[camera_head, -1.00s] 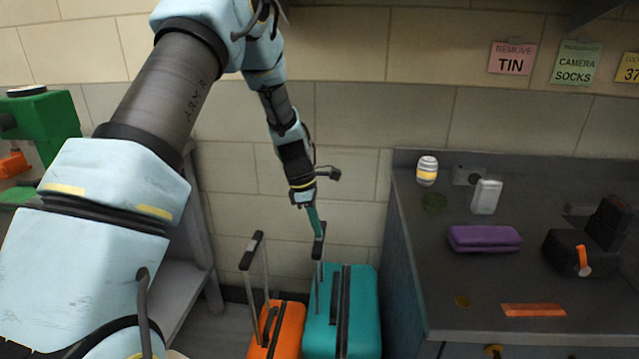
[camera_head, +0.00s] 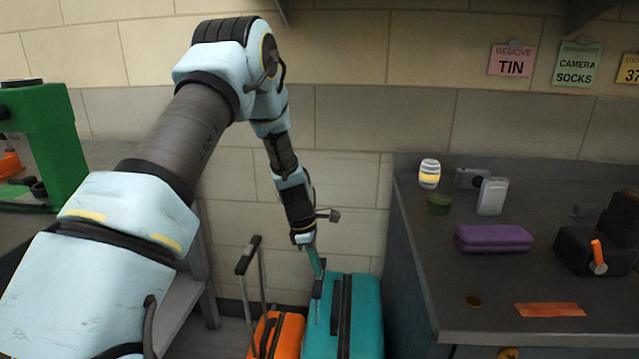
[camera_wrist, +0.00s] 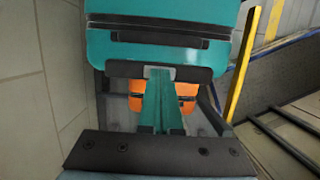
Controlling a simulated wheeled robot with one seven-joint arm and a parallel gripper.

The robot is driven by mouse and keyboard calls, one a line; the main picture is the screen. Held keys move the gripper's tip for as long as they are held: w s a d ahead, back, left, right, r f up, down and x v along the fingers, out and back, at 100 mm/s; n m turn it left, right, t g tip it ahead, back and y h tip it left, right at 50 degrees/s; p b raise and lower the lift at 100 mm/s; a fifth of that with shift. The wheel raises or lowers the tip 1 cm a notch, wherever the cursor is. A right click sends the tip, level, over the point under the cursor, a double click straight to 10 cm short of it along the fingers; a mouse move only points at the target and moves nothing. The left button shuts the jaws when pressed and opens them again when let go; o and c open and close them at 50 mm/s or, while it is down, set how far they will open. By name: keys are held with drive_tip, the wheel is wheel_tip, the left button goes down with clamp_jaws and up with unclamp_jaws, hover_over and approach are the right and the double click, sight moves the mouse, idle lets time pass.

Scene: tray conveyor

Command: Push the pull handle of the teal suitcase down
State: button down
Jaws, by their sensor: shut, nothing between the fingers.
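The teal suitcase (camera_head: 367,310) stands upright on the floor beside the counter. Its black pull handle (camera_head: 318,288) is low, near the top of the case, with only a short length of pole visible. My gripper (camera_head: 316,268) is shut and empty. Its teal fingertips point down and meet the handle's grip from above. The wrist view shows the fingertips (camera_wrist: 158,74) at the middle of the black handle bar (camera_wrist: 198,74), with the teal case (camera_wrist: 160,20) beyond. The exact contact is hard to make out.
An orange suitcase (camera_head: 287,335) stands close on the left with its own pull handle (camera_head: 248,255) raised. The counter (camera_head: 440,260) on the right holds a purple case (camera_head: 494,238), a jar and other items. A wall is behind.

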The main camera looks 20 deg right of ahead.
drive_tip(key=b+x, duration=0.1)
drive_tip(key=x, duration=0.1)
drive_tip(key=a+b+x, duration=0.1)
drive_tip(key=x, duration=0.1)
drive_tip(key=b+x, duration=0.1)
drive_tip(key=x, duration=0.2)
drive_tip(key=shift+w+a+f, duration=0.2)
drive_tip(key=shift+w+a, duration=0.05)
drive_tip(key=shift+w, duration=0.1)
drive_tip(key=shift+r, duration=0.1)
drive_tip(key=shift+w+a+r, duration=0.2)
drive_tip(key=shift+w+a, duration=0.05)
drive_tip(key=shift+a, duration=0.1)
drive_tip(key=shift+w+a+r+p, duration=0.15)
drive_tip(key=shift+w+a+p, duration=0.1)
drive_tip(key=shift+a, duration=0.2)
drive_tip(key=shift+w+a+r+p, duration=0.15)
drive_tip(key=shift+w+a+p, duration=0.1)
drive_tip(key=shift+a, duration=0.25)
drive_tip(key=v, duration=1)
drive_tip(key=shift+r, duration=0.4)
